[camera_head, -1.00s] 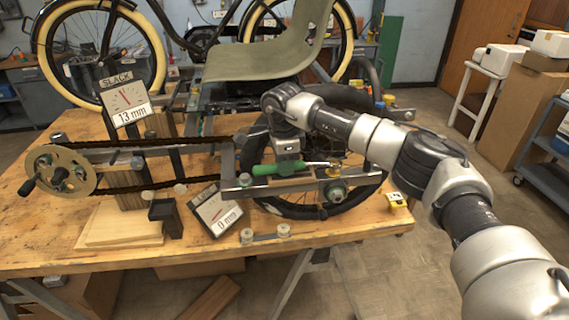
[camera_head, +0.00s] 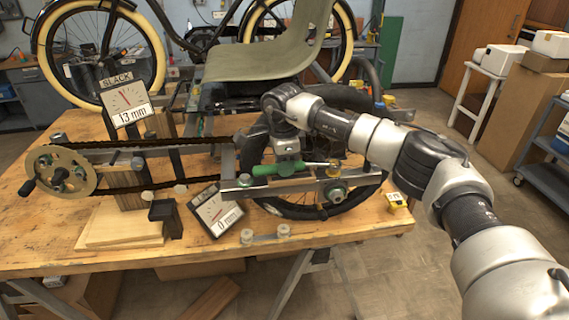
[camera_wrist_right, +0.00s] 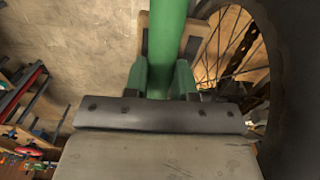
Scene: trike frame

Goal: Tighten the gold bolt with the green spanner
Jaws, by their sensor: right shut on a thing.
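The green spanner (camera_head: 268,170) lies roughly level along the metal frame rail by the rear wheel. Its bright shaft points right to the gold bolt (camera_head: 335,163) on the axle plate. Its tip is at the bolt, but I cannot tell whether it sits fully on it. My right gripper (camera_head: 288,168) comes down from above and is shut on the green handle. The right wrist view shows the green handle (camera_wrist_right: 168,45) running between the fingers (camera_wrist_right: 161,82). My left gripper is not in view.
A chain runs from the chainring (camera_head: 60,170) to the wheel (camera_head: 320,206). A slack gauge (camera_head: 127,103) reads 13 mm and a tilted gauge (camera_head: 216,210) reads 0 mm. Small parts (camera_head: 265,236) lie at the wooden table's (camera_head: 335,236) front edge.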

